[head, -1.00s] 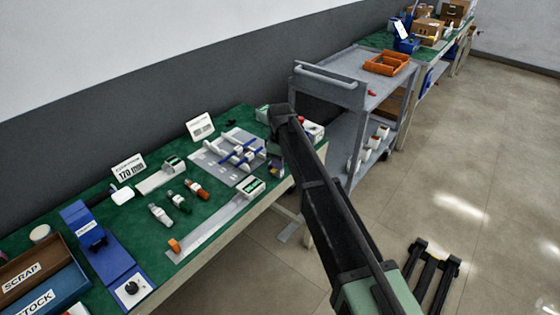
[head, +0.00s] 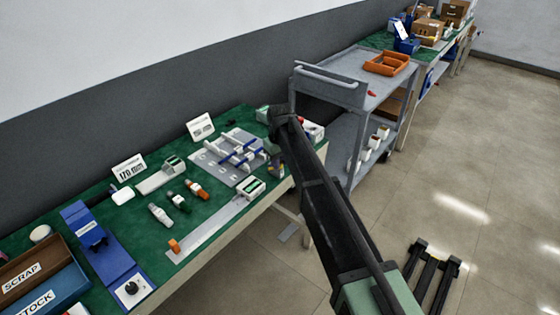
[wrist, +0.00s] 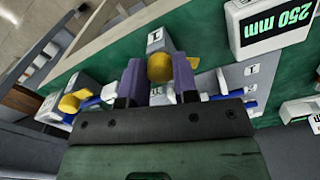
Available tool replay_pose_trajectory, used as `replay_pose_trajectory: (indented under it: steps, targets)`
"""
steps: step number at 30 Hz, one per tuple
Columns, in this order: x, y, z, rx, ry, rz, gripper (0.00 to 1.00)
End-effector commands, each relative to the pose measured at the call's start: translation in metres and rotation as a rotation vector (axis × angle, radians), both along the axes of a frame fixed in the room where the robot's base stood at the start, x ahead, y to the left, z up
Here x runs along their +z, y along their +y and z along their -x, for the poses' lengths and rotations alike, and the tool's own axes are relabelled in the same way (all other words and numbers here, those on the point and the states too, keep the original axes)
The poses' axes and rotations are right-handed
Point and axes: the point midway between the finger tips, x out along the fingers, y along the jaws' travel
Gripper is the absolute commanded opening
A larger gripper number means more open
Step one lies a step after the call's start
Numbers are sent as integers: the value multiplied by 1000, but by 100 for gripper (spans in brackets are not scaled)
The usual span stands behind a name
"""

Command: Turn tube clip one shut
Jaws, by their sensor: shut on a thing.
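In the wrist view, my gripper (wrist: 157,78) has its two purple fingers closed on a rounded yellow knob (wrist: 160,67), with one finger on each side. A white plate with a mark that looks like 1 (wrist: 155,38) is just beyond the knob. A second yellow knob (wrist: 72,101) stands apart to the left, by a blue part. How far the held clip is turned is hard to tell. In the head view, the grey fixture plate (head: 211,162) carries white and blue parts. My gripper is at its right edge, mostly hidden by my arm.
A white 250 mm display (wrist: 268,25) is close by at the upper right in the wrist view. On the green bench (head: 130,215) are several small fittings, a long grey rail (head: 212,229) and blue devices. A grey cart (head: 335,92) stands behind my arm.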

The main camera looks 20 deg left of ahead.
Motion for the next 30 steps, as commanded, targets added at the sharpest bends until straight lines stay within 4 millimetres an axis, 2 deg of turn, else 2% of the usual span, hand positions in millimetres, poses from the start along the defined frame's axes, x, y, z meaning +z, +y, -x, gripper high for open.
replay_pose_trajectory:
  steps: [21,30]
  targets:
    - [0,1,1,-673,0,0,4]
    - [0,2,1,-892,1,1,4]
